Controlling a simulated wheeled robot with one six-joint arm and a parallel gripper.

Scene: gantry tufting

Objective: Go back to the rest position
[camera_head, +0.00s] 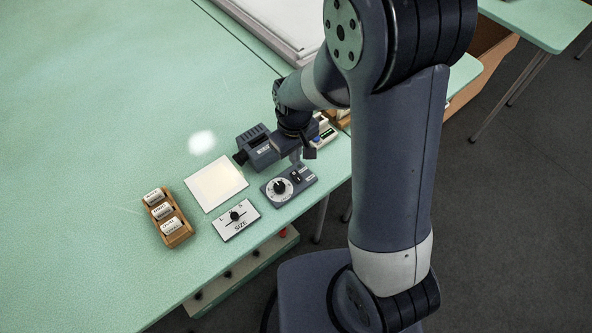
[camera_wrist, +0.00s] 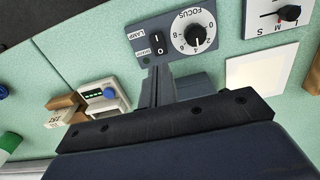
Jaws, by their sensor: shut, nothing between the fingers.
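My gripper (camera_head: 305,154) is shut and empty at the end of my arm, low over the green table (camera_head: 110,110). In the head view it is just above and right of the grey focus panel (camera_head: 288,184) and to the right of the dark projector-like device (camera_head: 257,147). In the wrist view the fingers (camera_wrist: 158,84) are together, just below the panel's lamp switch (camera_wrist: 157,45), beside the focus dial (camera_wrist: 193,32). I cannot tell whether the tips touch the panel. My arm hides part of the table's right side.
A white lit square (camera_head: 216,184), a size slider panel (camera_head: 236,219) and a wooden rack (camera_head: 168,218) of labelled rolls lie left of the focus panel. A small white device (camera_wrist: 103,97) with a display stands near my gripper. The table's far left is clear.

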